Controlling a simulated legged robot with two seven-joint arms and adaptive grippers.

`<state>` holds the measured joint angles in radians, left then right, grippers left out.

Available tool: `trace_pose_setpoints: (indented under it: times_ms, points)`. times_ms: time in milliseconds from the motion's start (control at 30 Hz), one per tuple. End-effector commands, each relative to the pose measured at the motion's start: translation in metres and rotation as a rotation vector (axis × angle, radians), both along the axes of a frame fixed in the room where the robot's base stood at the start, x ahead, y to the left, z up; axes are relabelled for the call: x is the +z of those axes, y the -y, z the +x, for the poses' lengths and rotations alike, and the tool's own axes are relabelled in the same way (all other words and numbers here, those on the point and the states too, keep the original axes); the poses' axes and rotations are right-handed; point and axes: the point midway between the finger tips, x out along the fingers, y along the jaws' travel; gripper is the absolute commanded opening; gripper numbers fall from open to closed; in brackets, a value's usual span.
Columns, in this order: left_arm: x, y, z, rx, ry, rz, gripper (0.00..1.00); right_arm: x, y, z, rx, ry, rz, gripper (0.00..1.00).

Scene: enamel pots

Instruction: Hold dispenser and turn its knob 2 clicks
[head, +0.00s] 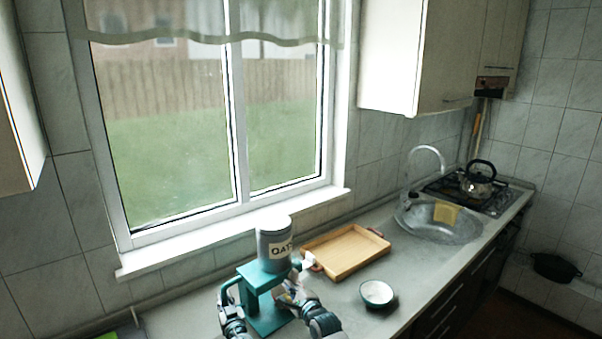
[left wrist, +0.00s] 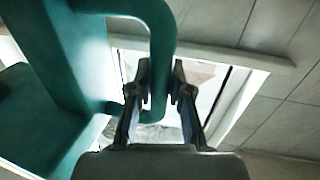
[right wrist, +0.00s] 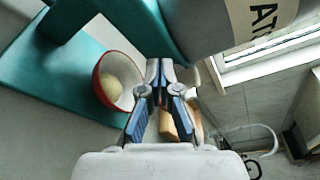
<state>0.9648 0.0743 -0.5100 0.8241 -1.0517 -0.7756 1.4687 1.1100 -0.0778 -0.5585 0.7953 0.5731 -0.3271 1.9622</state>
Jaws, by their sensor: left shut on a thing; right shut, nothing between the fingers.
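The dispenser is a grey canister marked OATS (head: 274,243) on a teal stand (head: 262,274), upright on the counter. My left gripper (left wrist: 160,80) is shut around the teal side handle (left wrist: 163,30) of the stand; in the head view it is at the dispenser's left. My right gripper (right wrist: 160,75) is shut and empty, close below the canister (right wrist: 225,30). A small white part (head: 308,259) juts out at the canister's right; I cannot tell if it is the knob. A red-rimmed bowl (right wrist: 107,72) with pale contents is on the teal base.
A wooden tray (head: 345,252) lies right of the dispenser. The window sill (head: 190,252) is behind.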

Motion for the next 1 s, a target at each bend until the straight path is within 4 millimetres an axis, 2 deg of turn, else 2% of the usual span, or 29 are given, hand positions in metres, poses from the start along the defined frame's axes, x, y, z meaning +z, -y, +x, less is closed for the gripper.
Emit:
trace_pose_setpoints:
  times_ms: [1000]
  points:
    - [0.0013, 0.0001, 0.0002, 0.0, 0.002, 0.001, 0.0, 0.0051, 0.0038, 0.0032, -0.001, 0.0, 0.003, 0.0]
